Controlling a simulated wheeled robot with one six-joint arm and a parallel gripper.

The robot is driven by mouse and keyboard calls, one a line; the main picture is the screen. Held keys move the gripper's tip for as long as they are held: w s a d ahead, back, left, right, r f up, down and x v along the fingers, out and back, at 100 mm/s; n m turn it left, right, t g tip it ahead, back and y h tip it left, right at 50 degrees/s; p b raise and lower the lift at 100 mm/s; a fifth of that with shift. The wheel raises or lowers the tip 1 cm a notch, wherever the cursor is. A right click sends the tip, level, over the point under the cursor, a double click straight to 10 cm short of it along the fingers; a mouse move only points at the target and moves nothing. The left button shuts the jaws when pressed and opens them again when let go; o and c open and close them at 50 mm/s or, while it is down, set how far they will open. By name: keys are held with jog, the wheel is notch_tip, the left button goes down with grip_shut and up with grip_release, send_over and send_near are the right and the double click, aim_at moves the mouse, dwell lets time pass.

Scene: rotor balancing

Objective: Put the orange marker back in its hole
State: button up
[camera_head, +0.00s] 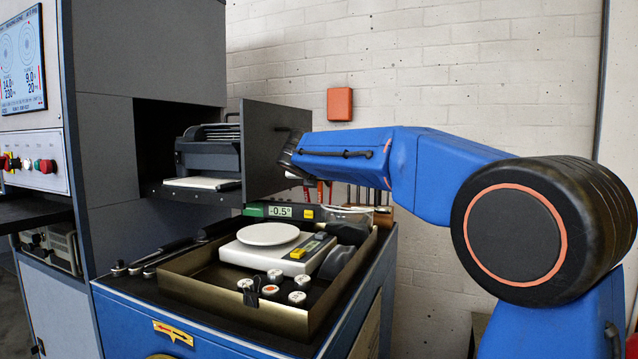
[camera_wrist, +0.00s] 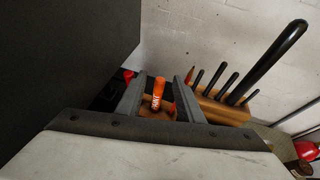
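The block holds several black-handled tools and a red-tipped one.
A dark grey panel (camera_head: 270,150) stands close to my wrist, in front of a pulled-out machine. Below is a brass-coloured tray (camera_head: 240,309) with a white scale (camera_head: 268,235) and several small weights. A white brick wall is behind. Red items lie near the gripper's left finger.

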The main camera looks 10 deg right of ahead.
jog(key=v, duration=1.7)
jog(key=shift+r, duration=0.25)
jog(key=shift+s, duration=0.15)
